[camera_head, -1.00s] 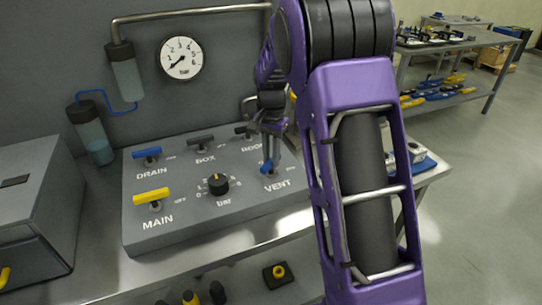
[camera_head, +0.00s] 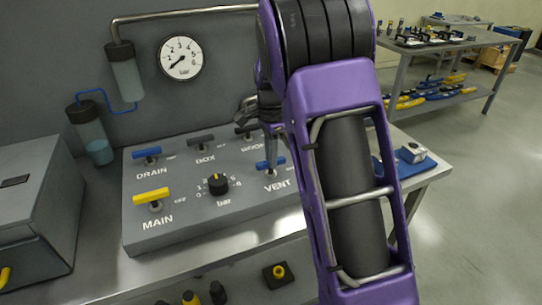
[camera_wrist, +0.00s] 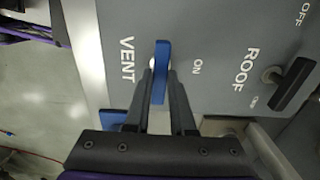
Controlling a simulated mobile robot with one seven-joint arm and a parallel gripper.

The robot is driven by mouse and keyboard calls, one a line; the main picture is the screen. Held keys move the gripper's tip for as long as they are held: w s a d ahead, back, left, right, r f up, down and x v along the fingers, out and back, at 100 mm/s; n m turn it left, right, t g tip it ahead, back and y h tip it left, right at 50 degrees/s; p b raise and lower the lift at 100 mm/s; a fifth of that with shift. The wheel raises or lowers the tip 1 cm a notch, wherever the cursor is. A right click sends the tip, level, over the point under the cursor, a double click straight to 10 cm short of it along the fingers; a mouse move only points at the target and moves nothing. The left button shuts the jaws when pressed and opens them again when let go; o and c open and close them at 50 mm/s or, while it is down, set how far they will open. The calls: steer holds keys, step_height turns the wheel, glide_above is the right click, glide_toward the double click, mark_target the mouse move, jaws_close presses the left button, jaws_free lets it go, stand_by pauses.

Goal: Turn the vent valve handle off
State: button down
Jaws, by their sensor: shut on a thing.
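The blue vent valve handle (camera_head: 270,162) is at the right of the grey panel, above the VENT label. In the head view it lies roughly level across the panel, much like the drain handle. It also shows in the wrist view (camera_wrist: 163,58), running up the picture between the VENT and ON labels. My gripper (camera_head: 271,146) reaches down onto it from above. In the wrist view my gripper's dark fingers (camera_wrist: 161,76) stand on either side of the handle, shut on it. My arm hides part of the panel's right side in the head view.
The panel (camera_head: 180,228) also bears a blue drain handle (camera_head: 146,153), a yellow main handle (camera_head: 151,195), dark box and roof handles, and a black bar knob (camera_head: 217,184). A gauge (camera_head: 181,58) hangs behind. A grey box (camera_head: 35,205) stands left.

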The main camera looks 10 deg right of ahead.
stand_by(0.4)
steer(key=c, duration=0.8)
jaws_free()
steer(key=shift+o, duration=0.2)
steer(key=shift+r, duration=0.1)
step_height(320, 180, up, 17)
steer(key=shift+r, duration=0.15)
